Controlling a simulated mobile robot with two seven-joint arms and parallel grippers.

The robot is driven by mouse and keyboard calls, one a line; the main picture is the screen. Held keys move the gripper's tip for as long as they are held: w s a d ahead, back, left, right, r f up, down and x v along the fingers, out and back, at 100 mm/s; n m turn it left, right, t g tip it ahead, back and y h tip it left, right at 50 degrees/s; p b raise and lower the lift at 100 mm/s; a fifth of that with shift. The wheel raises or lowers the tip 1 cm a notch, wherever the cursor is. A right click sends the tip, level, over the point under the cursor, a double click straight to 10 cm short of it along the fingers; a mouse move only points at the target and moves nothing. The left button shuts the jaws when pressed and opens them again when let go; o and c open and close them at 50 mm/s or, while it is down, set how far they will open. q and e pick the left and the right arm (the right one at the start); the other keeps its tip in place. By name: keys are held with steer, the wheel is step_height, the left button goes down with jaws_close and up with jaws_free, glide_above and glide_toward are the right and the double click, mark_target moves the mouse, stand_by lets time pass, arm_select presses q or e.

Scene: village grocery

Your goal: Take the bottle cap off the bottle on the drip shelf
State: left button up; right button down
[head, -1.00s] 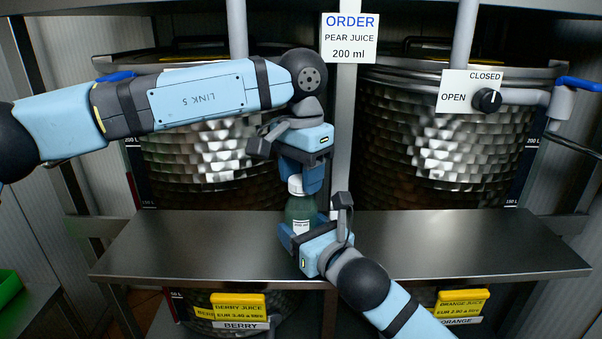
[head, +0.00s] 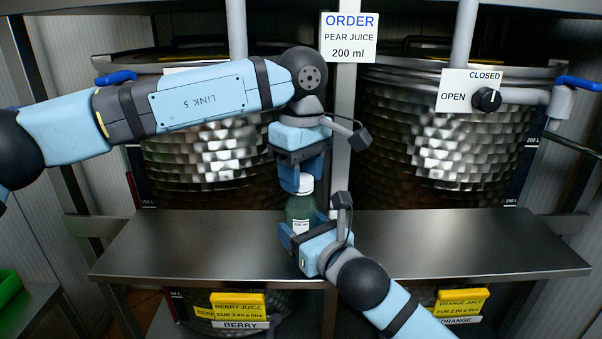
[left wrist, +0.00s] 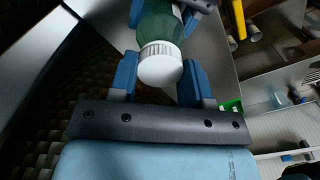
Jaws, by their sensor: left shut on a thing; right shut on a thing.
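The green bottle (head: 299,208) stands upright on the steel drip shelf (head: 430,240). Its white bottle cap (head: 306,184) is at the top. My left gripper (head: 302,180) points down from above and is shut on the bottle cap. In the left wrist view the cap (left wrist: 160,66) sits between the two blue fingers, with the green bottle (left wrist: 155,24) beyond it. I cannot tell whether the cap is loose on the neck. My right gripper (head: 302,232) is shut on the bottle's lower part from the front, hiding its base.
Two dimpled metal tanks (head: 215,165) stand behind the shelf. An order sign (head: 348,37) reads pear juice, 200 ml. A knob (head: 487,99) is at the right, near a blue tap handle (head: 578,84). The shelf is clear on both sides.

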arm_select(q)
steer(key=n, duration=0.8)
steer(key=shift+n, duration=0.3)
steer(key=n, duration=0.8)
steer(key=shift+n, duration=0.3)
steer(key=n, duration=0.8)
steer(key=shift+n, duration=0.3)
steer(key=n, duration=1)
steer(key=shift+r, duration=0.1)
